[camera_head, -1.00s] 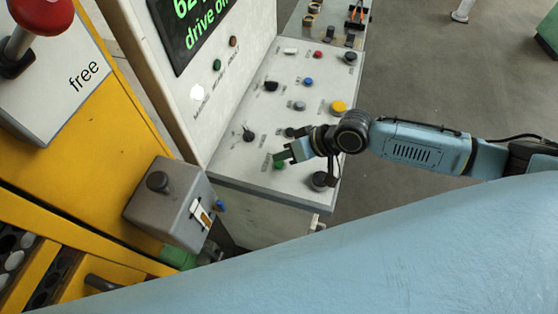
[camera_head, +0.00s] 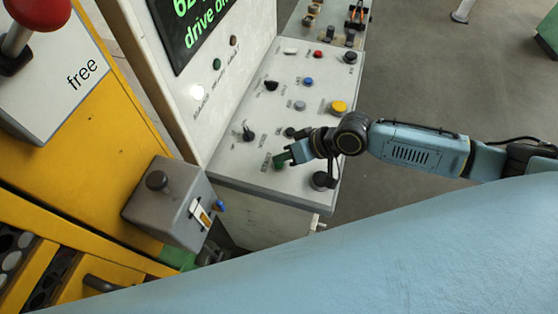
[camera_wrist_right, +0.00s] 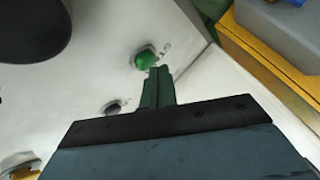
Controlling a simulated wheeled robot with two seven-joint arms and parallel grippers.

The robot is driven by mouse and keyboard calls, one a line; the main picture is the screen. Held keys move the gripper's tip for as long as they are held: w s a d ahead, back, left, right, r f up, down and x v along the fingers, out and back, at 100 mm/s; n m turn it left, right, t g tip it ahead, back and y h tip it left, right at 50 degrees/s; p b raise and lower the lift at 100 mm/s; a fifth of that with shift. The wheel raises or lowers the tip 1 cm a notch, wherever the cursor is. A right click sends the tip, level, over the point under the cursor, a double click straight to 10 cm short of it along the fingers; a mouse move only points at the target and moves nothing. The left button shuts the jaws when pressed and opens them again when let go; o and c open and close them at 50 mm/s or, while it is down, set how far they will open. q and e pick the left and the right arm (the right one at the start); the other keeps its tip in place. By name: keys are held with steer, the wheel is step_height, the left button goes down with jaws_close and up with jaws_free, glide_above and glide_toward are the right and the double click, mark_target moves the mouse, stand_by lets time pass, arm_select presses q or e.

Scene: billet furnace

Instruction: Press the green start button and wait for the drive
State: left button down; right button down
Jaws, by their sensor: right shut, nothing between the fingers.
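The green start button (camera_head: 279,161) is at the near edge of the sloped control desk (camera_head: 232,172). My right gripper (camera_head: 286,157) is at this button, its fingers shut and empty. In the right wrist view the green button (camera_wrist_right: 146,60) shows just beyond the closed fingertips (camera_wrist_right: 158,70). I cannot tell whether the fingertips touch it. The dark screen (camera_head: 195,30) on the upright panel shows green text, partly cut off, reading "drive o…". My left gripper is not in view.
The desk carries other controls, among them a yellow button (camera_head: 338,107), a red button (camera_head: 317,54) and a black knob (camera_head: 322,180). A grey box (camera_head: 165,200) stands on the yellow frame at left. A red-topped lever (camera_head: 38,12) is at upper left.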

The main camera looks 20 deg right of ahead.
mark_target(284, 164)
steer(key=shift+f, duration=0.45)
stand_by(0.3)
steer(key=shift+r, duration=0.1)
steer(key=shift+r+p, duration=0.65)
steer(key=shift+r, duration=0.1)
step_height(284, 164, up, 3)
steer(key=p, duration=0.2)
steer(key=shift+f+p, duration=0.1)
steer(key=shift+p, duration=0.25)
steer(key=shift+r+p, duration=0.85)
steer(key=shift+r, duration=0.3)
